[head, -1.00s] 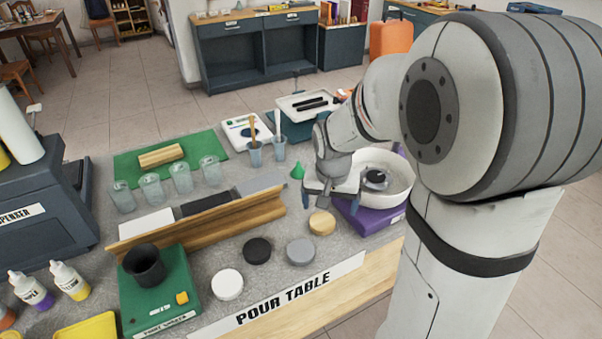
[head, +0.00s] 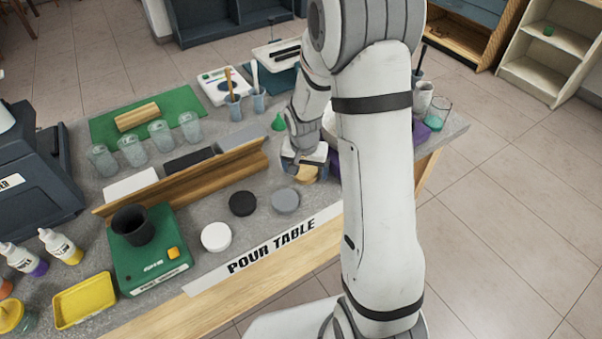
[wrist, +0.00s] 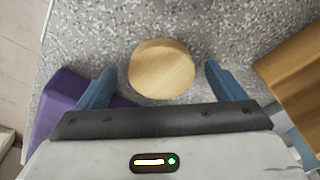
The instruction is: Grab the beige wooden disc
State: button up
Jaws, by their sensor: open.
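The beige wooden disc (wrist: 162,69) lies on the grey speckled tabletop in the wrist view. My gripper (wrist: 160,82) is open, with one blue finger on each side of the disc and a gap to it on both sides. In the head view the disc (head: 306,173) is partly hidden under my gripper (head: 304,168). I cannot tell how far the fingertips are above the table.
A grey disc (head: 285,201), a black disc (head: 243,203) and a white disc (head: 216,237) lie in a row to the left. A wooden rail (head: 190,178) stands behind them. A purple block (wrist: 66,103) is close to the left finger in the wrist view.

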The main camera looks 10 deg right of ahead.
jog(key=shift+c, duration=0.2)
jog(key=c, duration=1)
jog(key=shift+c, duration=0.2)
